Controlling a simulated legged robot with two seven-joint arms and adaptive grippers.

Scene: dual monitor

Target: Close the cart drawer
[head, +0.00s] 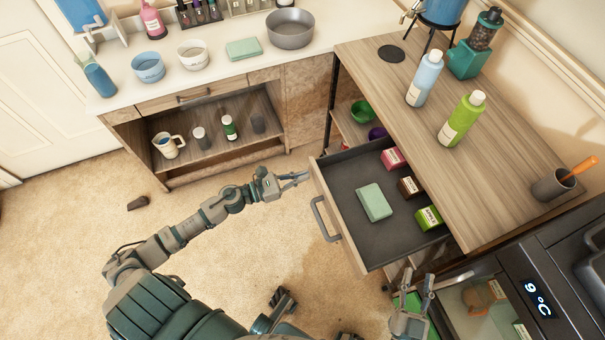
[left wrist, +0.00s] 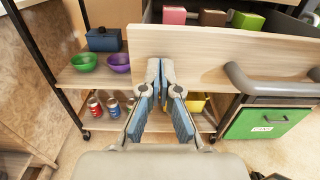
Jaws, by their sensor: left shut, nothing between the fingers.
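The cart drawer (head: 345,175) is pulled out from under the wooden top of the cart (head: 430,130). It holds a pale green block and several small boxes. Its light wood front (left wrist: 200,50) carries a grey handle (head: 324,219), also at the right in the left wrist view (left wrist: 275,85). My left gripper (head: 304,177) is shut and empty at the far end of the drawer front, left of the handle in the wrist view (left wrist: 160,72). I cannot tell whether its fingertips touch the front. My right gripper (head: 419,287) is near the bottom right, its fingers apart, away from the drawer.
Bottles (head: 461,119) and a cup (head: 552,185) stand on the cart top. Bowls (left wrist: 118,63) and cans sit on shelves below. An appliance with a lit display (head: 537,298) stands near my right gripper. A counter (head: 215,75) runs along the back. Open floor lies left of the drawer.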

